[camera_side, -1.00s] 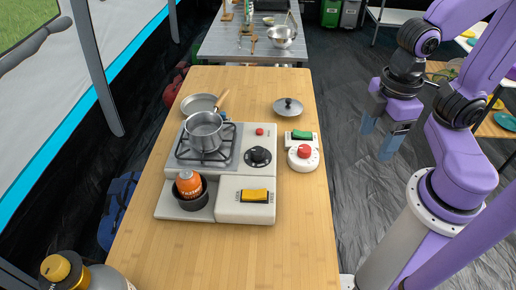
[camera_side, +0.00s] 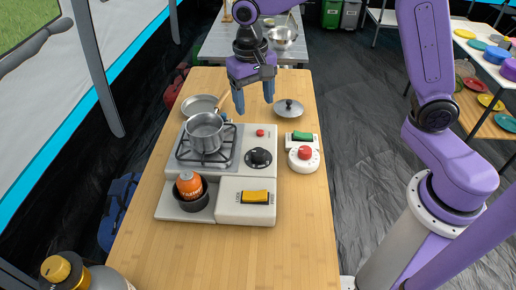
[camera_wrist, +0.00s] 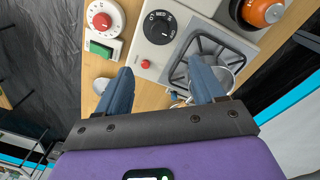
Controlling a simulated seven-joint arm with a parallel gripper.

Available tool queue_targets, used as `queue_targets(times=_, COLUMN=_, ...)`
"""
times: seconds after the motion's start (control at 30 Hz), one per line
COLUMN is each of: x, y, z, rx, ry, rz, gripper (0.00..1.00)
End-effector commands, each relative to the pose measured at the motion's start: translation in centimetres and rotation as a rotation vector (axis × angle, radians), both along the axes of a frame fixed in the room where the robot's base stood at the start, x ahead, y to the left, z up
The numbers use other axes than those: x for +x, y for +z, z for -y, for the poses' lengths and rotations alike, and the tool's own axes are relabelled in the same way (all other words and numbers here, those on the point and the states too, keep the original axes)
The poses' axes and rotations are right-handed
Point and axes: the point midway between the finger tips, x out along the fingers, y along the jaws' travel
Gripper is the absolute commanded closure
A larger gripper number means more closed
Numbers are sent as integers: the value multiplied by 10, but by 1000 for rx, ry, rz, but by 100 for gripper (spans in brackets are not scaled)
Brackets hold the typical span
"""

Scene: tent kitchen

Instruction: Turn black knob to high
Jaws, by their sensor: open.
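The black knob (camera_side: 260,157) is on the right side of the white camping stove (camera_side: 244,180). It also shows in the wrist view (camera_wrist: 160,27), upper middle, with a ring of white marks around it; I cannot read its setting. My gripper (camera_side: 254,100) is open and empty, above the far edge of the stove, its fingers pointing down. In the wrist view its two blue fingers (camera_wrist: 163,88) are spread apart, with the knob beyond them and nothing between them. The gripper is apart from the knob.
A small red button (camera_side: 260,132) is near the knob. A pot (camera_side: 204,131) stands on the burner, with its handle near my gripper. A red-buttoned timer (camera_side: 304,157), green switch (camera_side: 302,136) and lid (camera_side: 288,107) are right.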

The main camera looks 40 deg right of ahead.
Motion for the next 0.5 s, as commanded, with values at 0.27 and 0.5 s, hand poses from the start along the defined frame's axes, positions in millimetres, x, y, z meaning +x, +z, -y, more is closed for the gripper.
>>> queue_targets(times=0.27, x=-1, y=-35, z=3, rx=-3, ry=-1, rz=-5, gripper=32)
queue_targets(times=0.5, x=-2, y=-80, z=6, rx=-3, ry=0, rz=-4, gripper=32)
